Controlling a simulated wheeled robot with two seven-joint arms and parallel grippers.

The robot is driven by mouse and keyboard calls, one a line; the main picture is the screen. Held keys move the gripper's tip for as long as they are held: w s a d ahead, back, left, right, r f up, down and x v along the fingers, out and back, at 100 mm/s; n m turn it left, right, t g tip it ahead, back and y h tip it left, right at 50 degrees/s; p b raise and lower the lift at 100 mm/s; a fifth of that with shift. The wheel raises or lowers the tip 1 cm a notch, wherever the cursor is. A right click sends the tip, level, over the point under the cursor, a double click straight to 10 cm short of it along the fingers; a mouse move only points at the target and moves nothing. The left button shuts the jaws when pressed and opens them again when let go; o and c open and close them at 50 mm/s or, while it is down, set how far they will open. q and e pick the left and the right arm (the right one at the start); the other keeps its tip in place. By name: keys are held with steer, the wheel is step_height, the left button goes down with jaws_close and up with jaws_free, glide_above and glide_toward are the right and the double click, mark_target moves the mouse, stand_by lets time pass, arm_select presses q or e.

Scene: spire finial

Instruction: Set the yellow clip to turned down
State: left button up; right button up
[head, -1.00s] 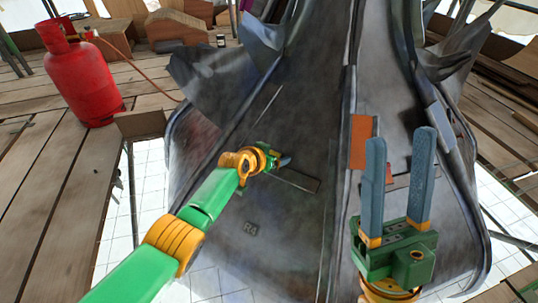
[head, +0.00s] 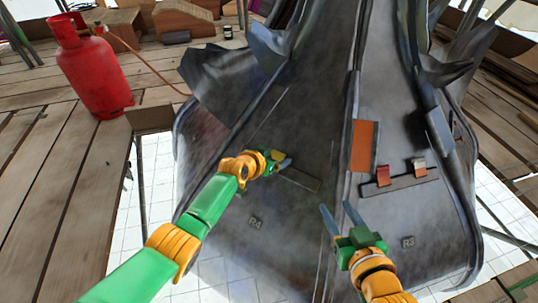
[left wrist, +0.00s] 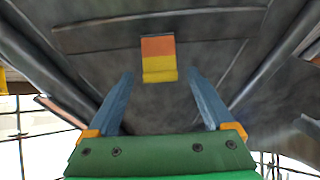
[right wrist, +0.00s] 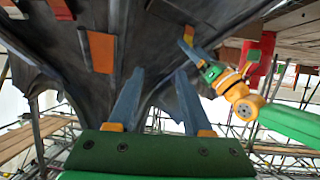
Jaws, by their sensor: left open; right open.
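The yellow clip (left wrist: 159,75) shows in the left wrist view as a small tab, orange above and yellow at its lower end, on a dark strip of the grey spire sheet. I cannot tell how far it is turned. My left gripper (left wrist: 157,82) is open, with its fingers apart on either side of and below the clip, and nothing visibly held. My right gripper (head: 337,206) is open and empty, in front of the ridge between R4 and R3.
On panel R3 a red clip (head: 383,176) and an orange-and-white clip (head: 419,168) sit on a strip (head: 402,183). An orange patch (head: 364,146) lies above them. A red gas bottle (head: 91,75) stands on planks at the left.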

mark_target(277, 156)
arm_select(q)
steer(key=shift+s+a+r+p, duration=0.15)
steer(key=shift+s+r+p, duration=0.15)
steer(key=shift+p, duration=0.25)
steer(key=p+v, duration=0.2)
steer(key=shift+s+a+r+p, duration=0.15)
steer(key=shift+s+p, duration=0.05)
steer(key=shift+p, duration=0.1)
arm_select(e)
steer(key=s+d+f+g+h, duration=0.2)
steer(key=s+d+f+g, duration=0.2)
steer(key=s+f+g, duration=0.6)
steer(key=s+f, duration=0.3)
steer(key=f, duration=0.1)
steer(key=shift+s+m, duration=0.2)
steer(key=shift+m, duration=0.1)
steer(key=shift+w, duration=0.1)
